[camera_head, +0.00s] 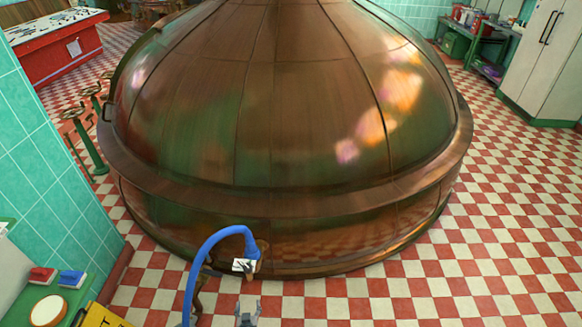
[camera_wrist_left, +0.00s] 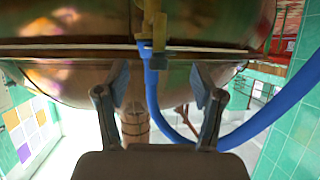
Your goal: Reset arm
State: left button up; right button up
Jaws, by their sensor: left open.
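My left gripper (camera_head: 247,313) shows at the bottom edge of the head view, in front of the big copper kettle (camera_head: 290,90). In the left wrist view its two fingers (camera_wrist_left: 160,88) are spread apart with nothing held between them. A blue hose (camera_head: 212,242) is attached low on the kettle's front, beside a small white tag (camera_head: 243,265). In the left wrist view the hose (camera_wrist_left: 152,95) hangs from a brass-coloured fitting (camera_wrist_left: 159,35) beyond the fingers and curves to the right. My right gripper is in neither view.
A green-topped table (camera_head: 80,302) with small red and blue boxes stands at lower left, by a teal tiled wall (camera_head: 30,150). Valve wheels (camera_head: 88,105) stand left of the kettle. A red console (camera_head: 60,45) and white cabinet (camera_head: 545,55) are farther back. Checkered floor (camera_head: 510,220) is clear at right.

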pick_arm(q)
jog(key=s+a+f+m+g, duration=0.1)
jog(key=s+f+g, duration=0.2)
jog(key=s, duration=0.9)
jog(key=s+a+f+m+g+h+p, duration=0.1)
jog(key=s+f+g, duration=0.3)
jog(key=s, duration=0.8)
jog(key=s+a+f+m+g+p, duration=0.1)
jog(key=s+a+f+g, duration=0.2)
jog(key=s, duration=1)
jog(key=shift+f+m+g+h, duration=0.3)
jog(key=shift+g+h, duration=0.1)
jog(key=shift+g, duration=0.3)
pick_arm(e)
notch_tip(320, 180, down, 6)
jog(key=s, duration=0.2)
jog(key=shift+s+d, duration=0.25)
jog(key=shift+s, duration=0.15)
